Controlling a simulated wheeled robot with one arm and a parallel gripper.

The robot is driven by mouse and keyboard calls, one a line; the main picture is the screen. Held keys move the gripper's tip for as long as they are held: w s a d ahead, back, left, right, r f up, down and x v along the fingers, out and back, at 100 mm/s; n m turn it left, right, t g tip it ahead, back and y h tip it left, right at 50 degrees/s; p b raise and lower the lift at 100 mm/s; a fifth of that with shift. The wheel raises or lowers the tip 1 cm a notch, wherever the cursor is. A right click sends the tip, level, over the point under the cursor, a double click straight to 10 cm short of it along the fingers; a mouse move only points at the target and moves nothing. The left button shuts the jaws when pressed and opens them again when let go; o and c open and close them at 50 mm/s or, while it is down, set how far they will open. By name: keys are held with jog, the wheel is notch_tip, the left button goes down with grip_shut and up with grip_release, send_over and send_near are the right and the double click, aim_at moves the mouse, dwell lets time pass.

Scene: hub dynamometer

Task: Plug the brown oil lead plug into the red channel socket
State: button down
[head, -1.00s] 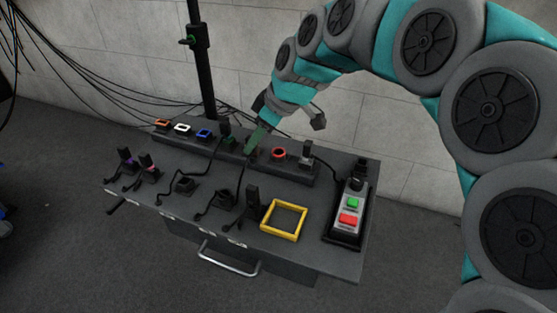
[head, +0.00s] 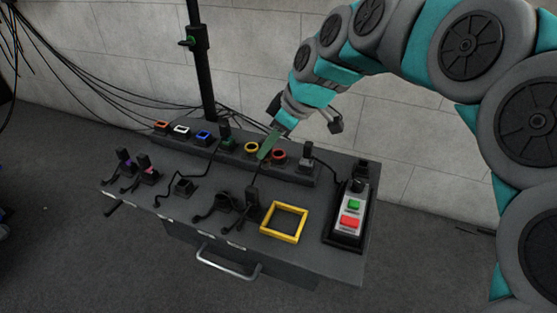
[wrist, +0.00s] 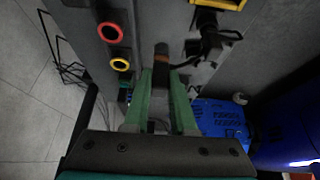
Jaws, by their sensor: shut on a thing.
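My gripper (head: 266,150) is above the socket row at the back of the grey console, between the yellow and red rings in the head view. In the wrist view its green fingers (wrist: 161,84) are shut on a dark plug with a brown band, the brown oil lead plug (wrist: 162,58). The red channel socket (head: 279,155) is a red ring just right of the fingertips. It also shows in the wrist view (wrist: 110,32), left of the plug and apart from it.
A yellow-ringed socket (head: 251,147) sits left of the red one, with blue (head: 204,134), white (head: 182,129) and orange (head: 161,126) ones further left. A plug stands in a grey socket (head: 306,155) to the right. A button box (head: 349,215) and yellow frame (head: 284,222) are in front.

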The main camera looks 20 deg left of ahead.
jog(key=w, duration=0.8)
jog(key=shift+d, duration=0.3)
dwell(0.6)
jog(key=shift+s+f, duration=0.1)
jog(key=shift+f+b, duration=0.35)
jog(key=shift+f+b, duration=0.85)
jog(key=shift+f, duration=0.65)
dwell(0.3)
jog(key=c, duration=0.7)
grip_release()
jog(key=shift+o, duration=0.2)
jog(key=shift+r, duration=0.1)
jog(key=v, duration=0.7)
jog(key=shift+d+r, duration=0.15)
jog(key=shift+r, duration=0.1)
